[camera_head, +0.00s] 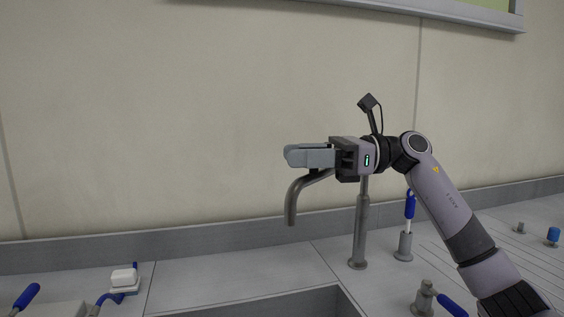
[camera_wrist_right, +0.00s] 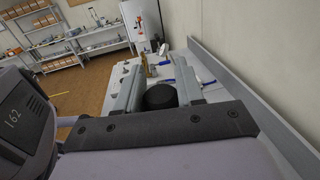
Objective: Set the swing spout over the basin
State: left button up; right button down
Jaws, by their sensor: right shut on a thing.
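The swing spout is a grey metal pipe on an upright post (camera_head: 360,230) behind the basin. Its curved outlet (camera_head: 292,205) points down, left of the post, and appears above the counter strip at the basin's back edge in the picture. The basin (camera_head: 290,296) shows only its back part at the bottom of the head view. My right gripper (camera_head: 290,155) reaches left across the top of the spout and is shut on it; the fingers hide part of the pipe. In the wrist view a dark round part (camera_wrist_right: 160,97) sits between the fingers. My left gripper is not in view.
A blue-handled brush (camera_head: 409,206) stands in a holder right of the post. A tap with a blue lever (camera_head: 450,304) is at the basin's right. A white block (camera_head: 124,276) and blue handles are at the left. The wall is close behind the counter.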

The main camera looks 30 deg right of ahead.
jog(key=shift+s+d+n+g+y+b, duration=0.1)
jog(key=shift+s+d+n+g+y, duration=0.2)
jog(key=shift+s+g, duration=0.3)
jog(key=shift+s+d+n+g+y+b, duration=0.1)
jog(key=shift+s+d+n+g, duration=0.2)
jog(key=shift+s+g, duration=0.35)
jog(key=shift+s+d+n+g+y+b, duration=0.1)
jog(key=shift+s+d+n+g+y, duration=0.1)
jog(key=shift+s+n+g, duration=0.4)
jog(key=shift+s, duration=0.1)
jog(key=c, duration=1.1)
grip_release()
jog(key=o, duration=0.3)
jog(key=shift+s+d, duration=0.1)
jog(key=shift+t, duration=0.35)
jog(key=shift+b+v, duration=0.35)
jog(key=shift+v, duration=3.25)
